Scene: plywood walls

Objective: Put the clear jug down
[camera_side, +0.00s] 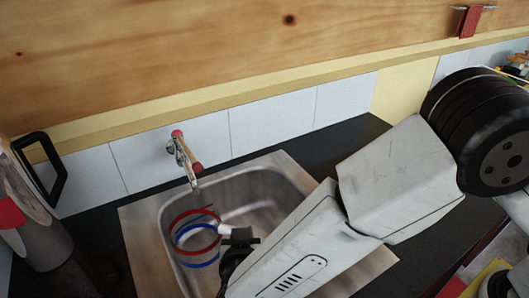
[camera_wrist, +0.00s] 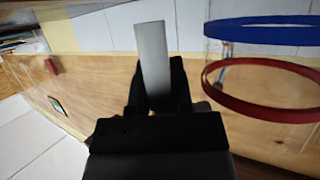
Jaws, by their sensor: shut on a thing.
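The clear jug (camera_side: 197,251) shows mainly as red and blue rings in front of the sink basin in the side view; its see-through body is hard to make out. Its red band (camera_wrist: 262,112) and blue band show at the right of the wrist view. My gripper (camera_side: 236,237) is shut on the jug's pale handle (camera_wrist: 153,60), which stands up between the black fingers in the wrist view. The jug appears held over the steel sink (camera_side: 275,172); I cannot tell whether its base touches anything.
A tap (camera_side: 184,155) rises behind the sink, close to the jug. Dark worktop (camera_side: 345,140) surrounds the sink. A grey container with a black handle (camera_side: 50,180) stands at the far left. A tiled wall (camera_side: 270,115) closes the back.

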